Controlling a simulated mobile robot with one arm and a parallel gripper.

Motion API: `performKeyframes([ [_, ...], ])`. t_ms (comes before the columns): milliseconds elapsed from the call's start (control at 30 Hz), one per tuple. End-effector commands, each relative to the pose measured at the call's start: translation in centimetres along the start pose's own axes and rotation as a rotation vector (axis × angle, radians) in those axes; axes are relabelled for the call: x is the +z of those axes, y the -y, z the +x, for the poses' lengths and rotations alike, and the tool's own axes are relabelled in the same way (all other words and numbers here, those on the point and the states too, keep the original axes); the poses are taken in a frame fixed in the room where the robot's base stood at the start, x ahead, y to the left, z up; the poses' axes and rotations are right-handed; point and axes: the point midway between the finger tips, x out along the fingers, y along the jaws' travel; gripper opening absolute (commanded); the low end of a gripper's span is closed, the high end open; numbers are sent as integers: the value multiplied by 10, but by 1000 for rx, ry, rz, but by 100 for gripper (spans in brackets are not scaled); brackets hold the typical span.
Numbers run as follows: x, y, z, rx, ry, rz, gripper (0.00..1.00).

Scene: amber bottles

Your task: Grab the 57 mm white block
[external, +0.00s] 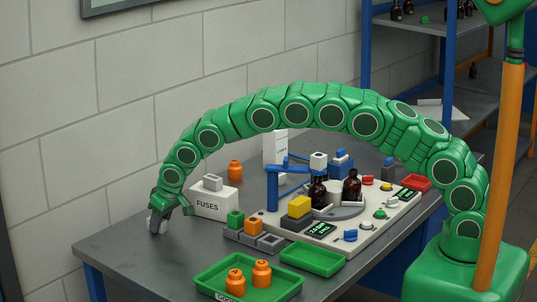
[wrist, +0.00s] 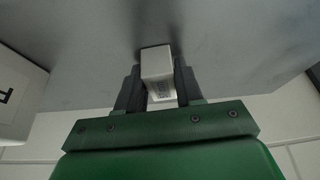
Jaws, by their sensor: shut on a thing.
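A small white block (wrist: 157,65) stands between the two dark fingers of my gripper (wrist: 158,78) in the wrist view. The fingers are shut on its sides, and faint print shows on its near face. In the external view my gripper (external: 158,222) points down at the far left end of the grey table, left of the FUSES box. The block cannot be made out there, hidden by the fingers. Whether it touches the tabletop is hard to tell.
The white FUSES box (external: 208,206) is close on the right of my gripper; it also shows in the wrist view (wrist: 18,92). A fixture board (external: 335,232) with amber bottles, a green tray (external: 206,277) and grey bins (external: 253,238) fill the table's middle and front.

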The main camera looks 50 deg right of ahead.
Motion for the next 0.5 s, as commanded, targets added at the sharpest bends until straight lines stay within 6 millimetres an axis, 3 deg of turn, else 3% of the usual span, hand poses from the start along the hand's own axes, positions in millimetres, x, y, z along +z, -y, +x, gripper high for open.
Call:
performKeyframes([
  [167,-3,0,-8,0,-1,0,5],
  [367,-14,0,-32,0,-5,0,5],
  [500,-10,-1,-42,0,-3,-1,5],
])
